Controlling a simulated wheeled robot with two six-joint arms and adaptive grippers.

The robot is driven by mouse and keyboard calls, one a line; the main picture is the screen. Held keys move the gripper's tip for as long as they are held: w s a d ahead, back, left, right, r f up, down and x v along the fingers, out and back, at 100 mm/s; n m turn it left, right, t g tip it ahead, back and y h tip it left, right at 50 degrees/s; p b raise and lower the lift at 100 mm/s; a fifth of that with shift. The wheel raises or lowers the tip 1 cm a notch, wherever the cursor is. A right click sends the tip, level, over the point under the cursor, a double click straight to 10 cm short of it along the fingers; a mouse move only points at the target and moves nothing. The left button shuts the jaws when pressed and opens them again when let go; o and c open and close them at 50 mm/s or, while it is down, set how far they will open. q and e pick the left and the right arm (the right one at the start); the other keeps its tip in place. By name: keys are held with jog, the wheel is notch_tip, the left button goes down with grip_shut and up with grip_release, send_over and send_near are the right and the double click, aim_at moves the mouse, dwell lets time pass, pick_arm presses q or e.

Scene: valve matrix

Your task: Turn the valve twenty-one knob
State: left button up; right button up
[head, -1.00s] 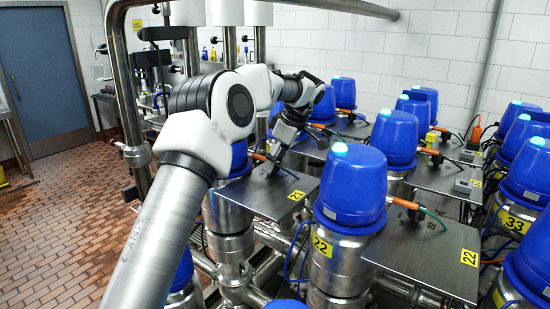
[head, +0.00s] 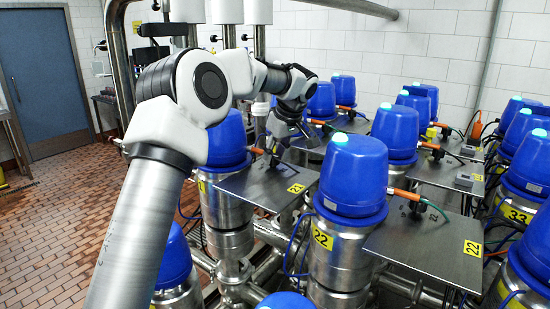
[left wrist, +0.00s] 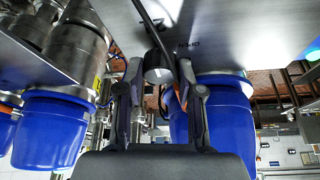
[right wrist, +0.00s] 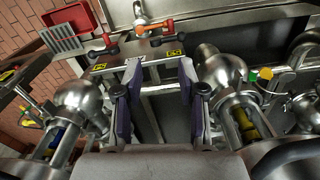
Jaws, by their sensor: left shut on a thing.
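The valve twenty-one plate (head: 245,187) is a flat metal sheet with a yellow tag (head: 296,188) at its front corner, beside a blue-capped valve (head: 227,142). My left gripper (head: 275,152) reaches down to the far part of this plate. In the left wrist view, the dark knob (left wrist: 158,68) with a pale grey face sits between the two fingers of my left gripper (left wrist: 159,75), which are shut on it. Lettering shows on the plate beside it. My right gripper (right wrist: 160,74) shows only in its own wrist view, open with nothing between its fingers.
Valve 22 (head: 352,175) with its plate (head: 425,245) stands close on the right. More blue-capped valves fill the right side and back. An orange connector (head: 255,150) is close to my left gripper. In the right wrist view, pipes and a red tray (right wrist: 68,30) show.

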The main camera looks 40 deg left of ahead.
pick_arm(q)
jog(key=o, duration=1.1)
jog(key=shift+o, duration=0.2)
jog(key=shift+a+f, duration=0.1)
jog(key=v, duration=1.2)
jog(key=shift+w+a, duration=0.1)
jog(key=shift+a, duration=0.05)
